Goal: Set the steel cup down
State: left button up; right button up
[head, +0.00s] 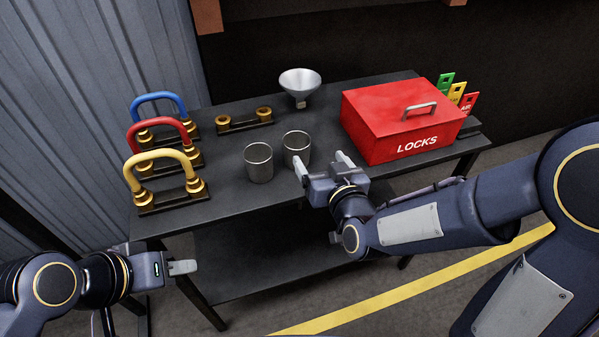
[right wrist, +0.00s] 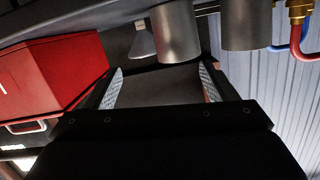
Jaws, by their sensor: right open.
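Two steel cups stand upright on the dark table (head: 228,205): the left cup (head: 259,163) and the right cup (head: 296,150), close side by side. In the right wrist view, one cup (right wrist: 175,35) is just beyond my fingertips and the other (right wrist: 246,25) is further right. My right gripper (head: 321,165) is open and empty, in front of the right cup and apart from it; its two fingers also show in the right wrist view (right wrist: 160,82). My left gripper (head: 184,267) hangs low at the front left, away from the cups; its finger gap is hidden.
A red LOCKS box (head: 400,121) stands right of the cups, with coloured tags (head: 457,92) behind it. A funnel (head: 300,84) stands behind the cups. A brass-fitted bar (head: 244,122) and blue, red and yellow handles (head: 160,160) occupy the left. Front table space is clear.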

aim_at(301, 154)
jog(key=shift+n+t+y, duration=0.3)
jog(key=shift+n+t, duration=0.4)
jog(key=shift+t, duration=0.1)
jog(key=a+f+b, duration=0.1)
jog(key=a+f, duration=0.2)
jog(key=shift+a, duration=0.25)
jog(key=shift+w+a+r+t, duration=0.15)
jog(key=shift+w+t, duration=0.1)
jog(key=shift+t, duration=0.05)
jog(key=x, duration=0.4)
jog(key=p+x, duration=0.1)
jog(key=x, duration=0.2)
jog(key=shift+w+d+r, duration=0.1)
jog(key=shift+d+r, duration=0.25)
pick_arm(q)
jog(key=shift+f, duration=0.6)
pick_arm(e)
jog(key=shift+c, duration=0.3)
